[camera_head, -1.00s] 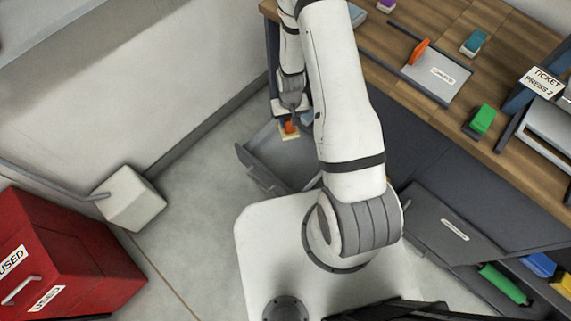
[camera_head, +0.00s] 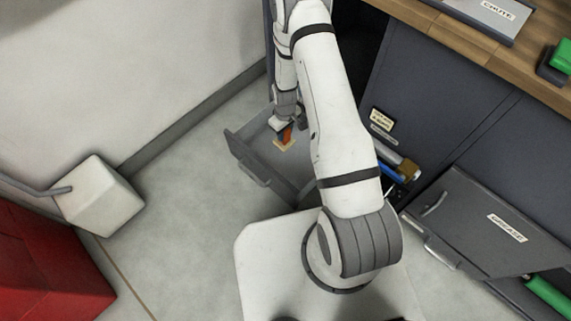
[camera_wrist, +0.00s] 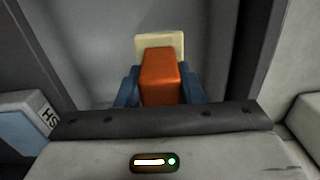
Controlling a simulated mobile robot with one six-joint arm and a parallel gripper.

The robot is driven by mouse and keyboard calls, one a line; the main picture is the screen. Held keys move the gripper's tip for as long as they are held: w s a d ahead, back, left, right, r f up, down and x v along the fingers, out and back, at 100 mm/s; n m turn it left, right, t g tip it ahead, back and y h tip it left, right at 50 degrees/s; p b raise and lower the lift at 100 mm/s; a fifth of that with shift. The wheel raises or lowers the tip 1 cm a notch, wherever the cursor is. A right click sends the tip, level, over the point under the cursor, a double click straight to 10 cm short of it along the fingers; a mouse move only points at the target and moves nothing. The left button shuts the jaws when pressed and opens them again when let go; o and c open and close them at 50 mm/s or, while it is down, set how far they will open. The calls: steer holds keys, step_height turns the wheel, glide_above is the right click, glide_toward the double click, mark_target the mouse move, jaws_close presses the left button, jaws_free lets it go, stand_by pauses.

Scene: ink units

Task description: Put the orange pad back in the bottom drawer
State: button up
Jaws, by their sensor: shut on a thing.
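The orange pad (camera_wrist: 160,78) is a small orange block with a cream plate at its far end. My gripper (camera_head: 283,133) is shut on it, with a dark blue finger on each side in the wrist view (camera_wrist: 160,92). The pad also shows in the head view (camera_head: 287,135), its cream end downward. An open grey drawer (camera_head: 243,152) low on the cabinet's left side lies below and around the pad. I cannot tell whether the pad touches the drawer floor. My arm hides the drawer's right part.
Another open drawer (camera_head: 470,215), with a label on it, stands to the right, with a green roller (camera_head: 548,296) nearby. Blue and brown items (camera_head: 405,170) lie right of my arm. A white box (camera_head: 100,200) and red cabinet (camera_head: 45,270) stand left. Floor between is clear.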

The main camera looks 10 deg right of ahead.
step_height(320, 180, down, 2)
steer(key=shift+w+b, duration=0.15)
steer(key=shift+b, duration=0.2)
step_height(320, 180, down, 10)
steer(key=b, duration=0.3)
steer(key=shift+r, duration=0.2)
steer(key=shift+f+b, duration=0.25)
steer(key=shift+b, duration=0.15)
steer(key=o, duration=1.1)
steer(key=shift+r, duration=0.15)
